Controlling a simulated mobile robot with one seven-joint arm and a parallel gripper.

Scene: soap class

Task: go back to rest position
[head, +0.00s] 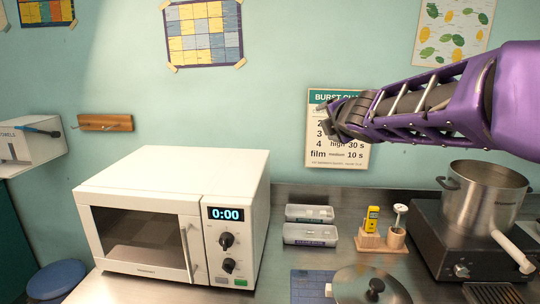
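My gripper (340,119) is at the end of my purple arm, which reaches in from the right edge in the head view. It is raised above the counter in front of the wall chart and points left. Its dark fingers look folded together at this angle, and I cannot tell whether they are open or shut. I see no object hanging from it.
A white microwave (150,212), its door shut, stands at left on the counter. Two clear containers (309,234), a wooden stand with a yellow device (372,219), a lid (371,286) and a steel pot (484,203) on a black hotplate (437,243) are right of it.

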